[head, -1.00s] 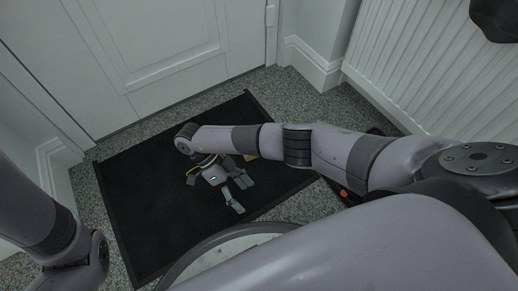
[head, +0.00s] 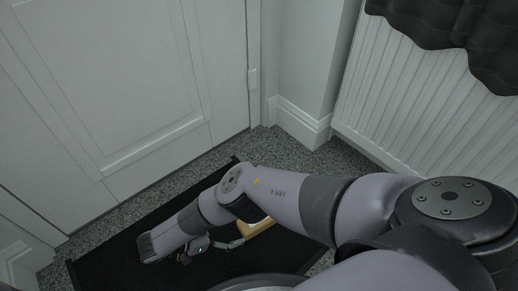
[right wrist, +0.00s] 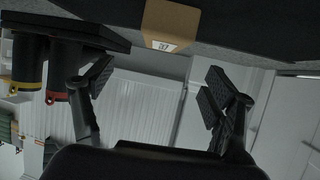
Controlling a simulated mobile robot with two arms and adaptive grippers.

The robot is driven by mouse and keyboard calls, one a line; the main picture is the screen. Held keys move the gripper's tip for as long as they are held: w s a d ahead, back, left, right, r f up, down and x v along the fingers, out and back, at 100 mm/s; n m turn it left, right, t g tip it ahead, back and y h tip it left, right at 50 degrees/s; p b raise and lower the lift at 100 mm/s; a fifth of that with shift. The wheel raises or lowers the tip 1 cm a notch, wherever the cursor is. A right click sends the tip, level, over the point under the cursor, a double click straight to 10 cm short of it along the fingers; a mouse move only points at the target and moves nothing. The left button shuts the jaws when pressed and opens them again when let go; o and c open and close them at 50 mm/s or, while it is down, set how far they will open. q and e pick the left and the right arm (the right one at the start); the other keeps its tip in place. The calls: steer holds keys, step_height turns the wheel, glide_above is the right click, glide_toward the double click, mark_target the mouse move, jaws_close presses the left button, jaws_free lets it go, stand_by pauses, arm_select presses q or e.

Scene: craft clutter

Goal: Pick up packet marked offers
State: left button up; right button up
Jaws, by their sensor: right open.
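A brown packet (head: 258,228) lies on the black doormat, partly hidden behind my right forearm in the head view. In the right wrist view the brown packet (right wrist: 172,20) is at the top centre, with a small white label whose writing is too small to read. My right gripper (head: 228,243) is low over the mat, just left of the packet in the head view, with its fingers toward it. In the wrist view my right gripper (right wrist: 160,90) is open, its fingers wide apart with nothing between them. My left gripper is out of view.
The doormat (head: 115,255) lies on grey carpet before a white door (head: 130,80). A radiator (head: 400,90) stands at the right under dark cloth. Dark cylindrical things with yellow (right wrist: 25,65) and red (right wrist: 60,75) bands stand at the wrist view's left.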

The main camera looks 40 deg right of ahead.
mark_target(248, 225)
steer(key=b+x, duration=0.1)
steer(key=x, duration=0.5)
steer(key=shift+d+f+b, duration=0.2)
steer(key=shift+b, duration=0.2)
steer(key=b+x, duration=0.2)
steer(key=x, duration=0.1)
steer(key=b+x, duration=0.2)
steer(key=shift+w+f, duration=0.2)
steer(key=shift+w, duration=0.1)
steer(key=shift+d+r, duration=0.1)
steer(key=c, duration=1.3)
